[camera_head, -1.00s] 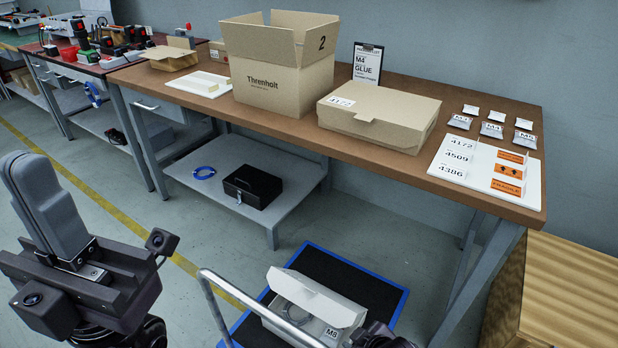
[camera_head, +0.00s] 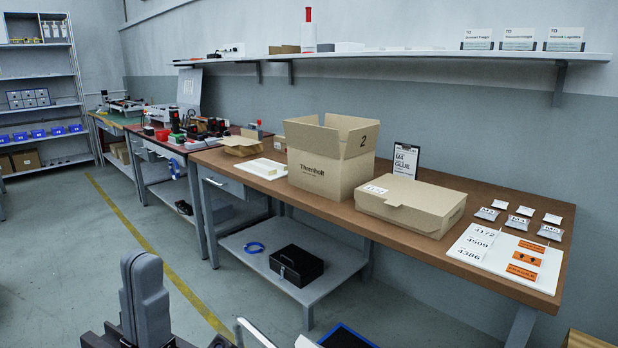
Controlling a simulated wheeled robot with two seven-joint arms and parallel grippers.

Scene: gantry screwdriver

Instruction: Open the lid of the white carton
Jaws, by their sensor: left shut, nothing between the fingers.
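Only a sliver of the white carton (camera_head: 306,342) shows at the bottom edge of the head view, beside a handle rail. Its lid and the rest of it lie below the picture, so I cannot tell how the lid stands now. My left gripper (camera_head: 143,262) points upward at the lower left, its grey fingers together and empty. It is to the left of the carton, apart from it. My right gripper is not in view.
A blue-edged dark cart deck (camera_head: 345,337) shows at the bottom. The workbench (camera_head: 330,209) holds an open Threnholt box (camera_head: 322,176), a closed brown carton (camera_head: 410,206) and a white label board (camera_head: 500,258). A black case (camera_head: 297,265) sits on the lower shelf.

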